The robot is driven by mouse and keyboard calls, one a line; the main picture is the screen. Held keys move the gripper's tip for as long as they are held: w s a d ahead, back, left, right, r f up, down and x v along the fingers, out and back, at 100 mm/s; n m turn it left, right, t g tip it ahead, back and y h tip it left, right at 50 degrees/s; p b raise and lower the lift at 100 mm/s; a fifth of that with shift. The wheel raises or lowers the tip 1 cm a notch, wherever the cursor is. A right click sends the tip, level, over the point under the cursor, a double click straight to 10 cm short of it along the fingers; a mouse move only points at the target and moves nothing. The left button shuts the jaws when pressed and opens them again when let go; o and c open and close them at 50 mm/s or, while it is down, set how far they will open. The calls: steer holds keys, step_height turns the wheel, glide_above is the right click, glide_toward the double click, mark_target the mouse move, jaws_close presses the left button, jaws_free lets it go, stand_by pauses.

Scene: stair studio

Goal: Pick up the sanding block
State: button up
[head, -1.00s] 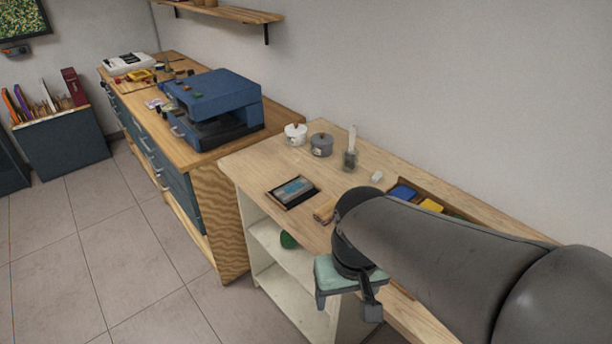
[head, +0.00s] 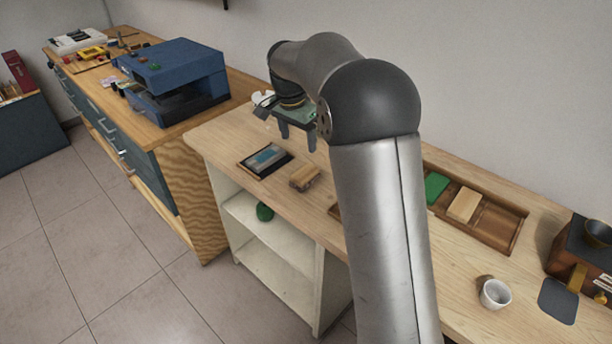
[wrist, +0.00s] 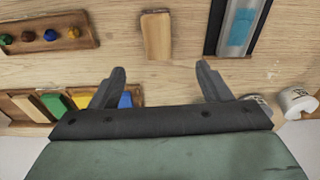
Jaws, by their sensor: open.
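A small tan wooden block, which I take for the sanding block (head: 305,178), lies on the light wooden bench (head: 222,138), right of a dark-framed tray with a blue item (head: 252,166). In the wrist view the block (wrist: 156,36) lies beyond the fingertips, roughly between their lines. My gripper (head: 298,141) is open and empty above the bench, pointing down, toward the wall side of the block. Its two fingers (wrist: 160,70) are spread apart in the wrist view and touch nothing that I can see.
A wooden tray of coloured blocks (head: 513,214) and a white cup (head: 495,293) are on the bench right of my arm. A rack with coloured knobs (wrist: 48,47) and a white pot (wrist: 299,103) show in the wrist view. A blue machine (head: 175,75) stands on the neighbouring cabinet.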

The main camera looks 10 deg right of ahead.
steer(key=p, duration=0.1)
glide_above(304, 172)
steer(key=f, duration=0.8)
steer(key=shift+a, duration=0.35)
steer(key=f+p, duration=0.1)
steer(key=f, duration=0.1)
steer(key=d+f, duration=0.1)
steer(key=f, duration=0.1)
steer(key=shift+p, duration=0.4)
steer(key=shift+f, duration=0.6)
steer(key=shift+f+b, duration=0.25)
steer(key=shift+b, duration=0.1)
steer(key=c, duration=1.1)
